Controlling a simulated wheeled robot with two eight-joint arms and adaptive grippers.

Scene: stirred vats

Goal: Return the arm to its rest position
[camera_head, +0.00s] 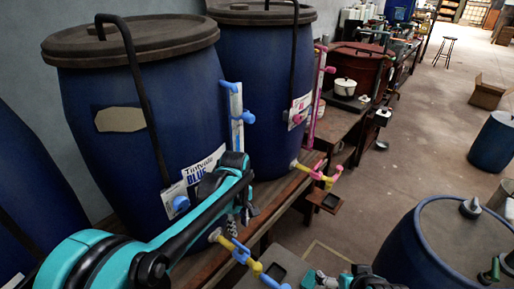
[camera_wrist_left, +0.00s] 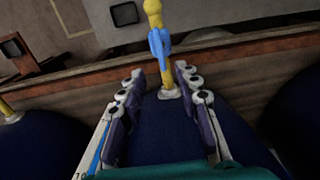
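My left arm comes in from the lower left in the head view, in front of the blue vat labelled "Tintvale BLUE" (camera_head: 150,120). My left gripper (camera_head: 243,208) points down by the vat's lower front, partly hidden by its own wrist. In the left wrist view the left gripper (camera_wrist_left: 158,78) is open, its fingers apart with nothing clasped. The yellow tap (camera_wrist_left: 153,15) with a blue handle (camera_wrist_left: 159,45) shows between and beyond the fingers; it also shows in the head view (camera_head: 253,265). Dark and teal parts at the bottom edge may be my right arm; its fingers are unclear.
A second blue vat (camera_head: 262,90) with a yellow and pink tap (camera_head: 318,174) stands behind on the wooden bench (camera_head: 283,195). A lidded blue barrel (camera_head: 405,250) stands at the lower right. The floor (camera_head: 420,150) between is mostly clear.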

